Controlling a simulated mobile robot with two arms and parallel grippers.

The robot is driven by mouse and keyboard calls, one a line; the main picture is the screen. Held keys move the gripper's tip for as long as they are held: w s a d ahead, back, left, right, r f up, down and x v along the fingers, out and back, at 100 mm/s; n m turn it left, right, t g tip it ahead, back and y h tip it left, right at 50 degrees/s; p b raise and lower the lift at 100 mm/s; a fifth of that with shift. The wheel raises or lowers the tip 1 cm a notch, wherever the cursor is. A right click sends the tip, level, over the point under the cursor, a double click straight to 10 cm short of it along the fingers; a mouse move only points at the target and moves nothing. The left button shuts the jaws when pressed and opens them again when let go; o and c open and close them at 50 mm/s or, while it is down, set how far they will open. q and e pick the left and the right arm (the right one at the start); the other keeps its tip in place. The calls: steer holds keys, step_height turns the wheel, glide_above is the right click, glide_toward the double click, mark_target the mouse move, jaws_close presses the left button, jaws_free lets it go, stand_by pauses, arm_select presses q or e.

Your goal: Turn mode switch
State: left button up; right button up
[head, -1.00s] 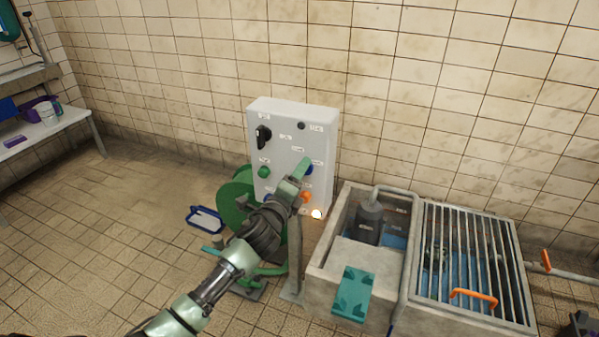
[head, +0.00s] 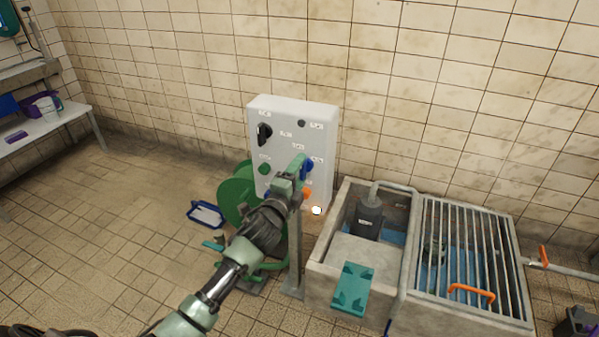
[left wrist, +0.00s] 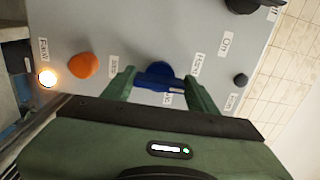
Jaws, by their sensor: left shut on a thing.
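The mode switch is a blue knob (left wrist: 157,72) on the face of the light grey control box (head: 290,105). It also shows in the head view as a small blue patch (head: 308,166), partly hidden by my gripper. My left gripper (head: 302,164) is at the lower right of the box face. In the left wrist view its two green fingers (left wrist: 160,88) sit on either side of the knob's blue bar, shut on it. Printed labels surround the knob, one reading "Hand". My right gripper is not in view.
Close by are an orange button (left wrist: 83,66), a lit lamp (left wrist: 47,77) and a small dark knob (left wrist: 240,80). A black rotary handle (head: 264,131) and green button (head: 264,169) are farther left. A green hose reel (head: 236,195) and concrete sump (head: 330,265) stand nearby.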

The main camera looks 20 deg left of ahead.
arm_select(q)
steer(key=shift+f, duration=0.1)
steer(key=o, duration=1.4)
steer(key=shift+c, duration=0.2)
steer(key=shift+s, duration=0.1)
steer(key=s, duration=0.7)
steer(key=shift+s+p, duration=0.35)
steer(key=shift+p, duration=0.05)
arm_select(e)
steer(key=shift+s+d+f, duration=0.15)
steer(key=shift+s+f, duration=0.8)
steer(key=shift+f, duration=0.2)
arm_select(q)
steer(key=shift+d, duration=0.1)
